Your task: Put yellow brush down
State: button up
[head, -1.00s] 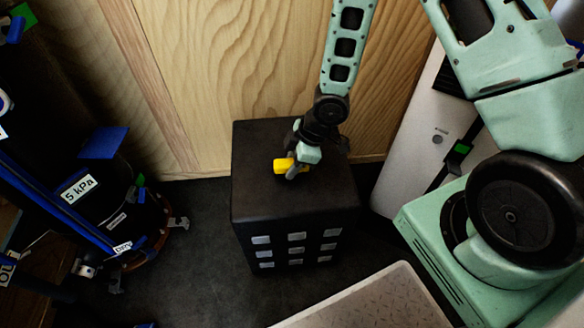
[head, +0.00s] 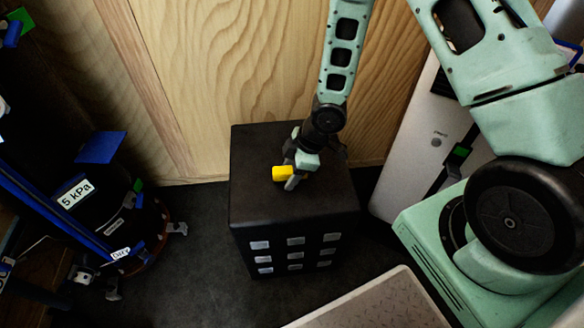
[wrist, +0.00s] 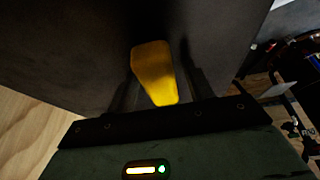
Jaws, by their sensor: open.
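The yellow brush (head: 281,173) is at the top of the black box (head: 260,205), a little left of the middle of its top face. My gripper (head: 291,178) is low over the box top, at the right end of the brush. In the wrist view the yellow brush (wrist: 155,72) lies between the two dark fingers of my gripper (wrist: 158,85), with the black top behind it. The fingers are open.
A wooden wall (head: 220,90) stands behind the box. Black equipment with blue bars and a 5 kPa label (head: 75,194) is at the left. A pale panel (head: 415,150) is at the right, and a grey metal plate (head: 385,305) lies in front.

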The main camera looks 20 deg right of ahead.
jog(key=s+d+r+m+h+p, duration=0.15)
jog(key=r+p, duration=0.35)
jog(key=r, duration=0.6)
jog(key=s+d+r+h+p, duration=0.1)
jog(key=d+r+p, duration=0.35)
jog(key=r, duration=0.75)
jog(key=s+a+r+m, duration=0.2)
jog(key=s+a+r, duration=0.4)
jog(key=s, duration=0.3)
jog(key=s+a+r+m+g+h+p, duration=0.1)
jog(key=s+a+r+m, duration=0.2)
jog(key=s+a+r, duration=0.3)
jog(key=s+r, duration=0.1)
jog(key=s, duration=0.1)
jog(key=shift+s+a+r, duration=0.15)
jog(key=shift+s+r, duration=0.2)
notch_tip(320, 180, up, 17)
jog(key=p, duration=1.7)
